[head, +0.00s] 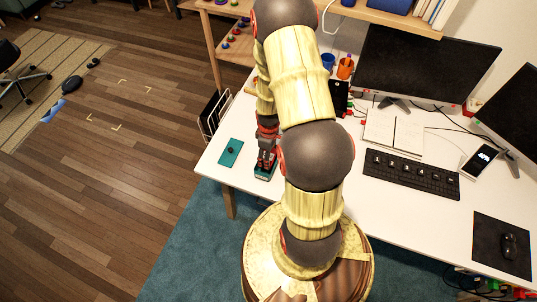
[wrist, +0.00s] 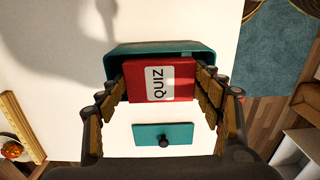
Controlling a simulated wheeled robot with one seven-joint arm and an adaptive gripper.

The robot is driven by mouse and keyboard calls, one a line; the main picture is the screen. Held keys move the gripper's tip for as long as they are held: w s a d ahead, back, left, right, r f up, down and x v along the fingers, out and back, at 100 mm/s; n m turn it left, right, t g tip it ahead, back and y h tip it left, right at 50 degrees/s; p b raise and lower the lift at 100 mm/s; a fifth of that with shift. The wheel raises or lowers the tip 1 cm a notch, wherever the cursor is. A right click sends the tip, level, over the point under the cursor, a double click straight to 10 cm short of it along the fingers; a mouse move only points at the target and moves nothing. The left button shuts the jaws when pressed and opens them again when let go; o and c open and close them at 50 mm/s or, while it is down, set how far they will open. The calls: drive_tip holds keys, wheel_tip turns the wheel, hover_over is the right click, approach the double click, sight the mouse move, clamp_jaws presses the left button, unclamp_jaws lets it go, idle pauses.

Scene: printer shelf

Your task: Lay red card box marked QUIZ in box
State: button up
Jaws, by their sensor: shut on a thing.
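The red card box marked QUIZ (wrist: 160,80) is held between the two fingers of my gripper (wrist: 162,88), its label facing the wrist camera. The teal box (wrist: 150,47) is open and sits just behind and under the card box in the wrist view. The card box covers the teal box's near part, so I cannot tell how far inside it is. In the head view my gripper (head: 266,160) points down at the teal box (head: 265,174) near the white desk's front left corner; the card box is hidden there.
A flat teal lid (head: 230,152) with a dark knob lies on the white desk (head: 212,168), left of the teal box. A wire rack (head: 211,115) stands at the desk's left edge. A keyboard (head: 410,177), notebook (head: 393,133) and monitors are to the right.

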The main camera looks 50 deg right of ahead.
drive_tip(key=o, duration=1.2)
drive_tip(key=shift+o, duration=0.2)
drive_tip(key=shift+r+p, duration=2.75)
drive_tip(key=shift+r, duration=1.35)
drive_tip(key=shift+f, duration=0.1)
